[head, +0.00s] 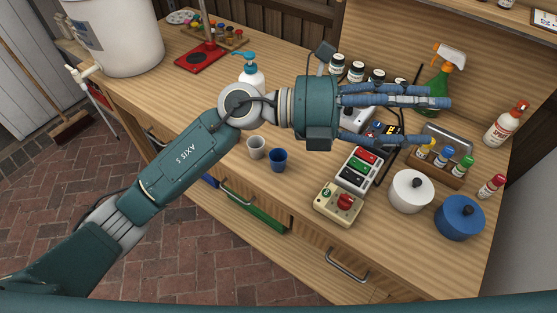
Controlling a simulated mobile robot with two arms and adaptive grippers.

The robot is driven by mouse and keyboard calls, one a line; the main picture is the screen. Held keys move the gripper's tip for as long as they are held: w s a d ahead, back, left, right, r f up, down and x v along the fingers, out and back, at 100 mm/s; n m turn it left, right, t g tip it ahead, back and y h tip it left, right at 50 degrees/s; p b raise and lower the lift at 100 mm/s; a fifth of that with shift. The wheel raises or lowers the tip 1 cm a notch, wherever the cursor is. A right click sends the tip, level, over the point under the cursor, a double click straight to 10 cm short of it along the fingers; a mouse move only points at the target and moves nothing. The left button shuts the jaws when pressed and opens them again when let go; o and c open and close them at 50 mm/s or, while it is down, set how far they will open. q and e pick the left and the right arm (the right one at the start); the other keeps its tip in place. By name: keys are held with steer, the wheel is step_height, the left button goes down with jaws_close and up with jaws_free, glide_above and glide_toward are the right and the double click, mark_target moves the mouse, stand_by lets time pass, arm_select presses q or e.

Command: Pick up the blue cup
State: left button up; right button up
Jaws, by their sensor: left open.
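The blue cup (278,160) stands upright on the wooden counter (226,181), near its front edge. A grey cup (256,147) stands close beside it on the left. My left gripper (425,116) is above the counter, to the upper right of the blue cup in the head view. Its fingers point right, are spread apart and hold nothing that I can see. The gripper hides part of the counter and some devices behind it. My right gripper is not in view.
A control box with a red knob (338,203), a button panel (360,169), a white pot (411,190) and a blue pot (459,217) stand right of the cup. A pump bottle (251,73) stands behind. Counter left of the cups is clear.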

arm_select(q)
step_height(320, 180, down, 7)
steer(key=m+y, duration=0.3)
steer(key=y, duration=0.2)
steer(key=t+y, duration=0.3)
steer(key=y, duration=1)
glide_toward(278, 156)
steer(key=shift+s+d+f+m+p, duration=0.1)
steer(key=shift+s+f+m+p, duration=0.1)
steer(key=shift+s+f+p, duration=0.3)
steer(key=shift+s+f+m+p, duration=0.2)
steer(key=shift+s+f+p, duration=0.1)
steer(key=shift+f, duration=0.3)
step_height(278, 156, down, 5)
steer(key=shift+w+d+r+p, duration=0.1)
steer(key=shift+d+p, duration=0.1)
steer(key=shift+p, duration=1)
steer(key=shift+f, duration=0.5)
steer(key=c, duration=0.9)
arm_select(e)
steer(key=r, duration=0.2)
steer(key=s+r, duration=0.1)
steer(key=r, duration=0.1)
arm_select(q)
steer(key=shift+w, duration=0.1)
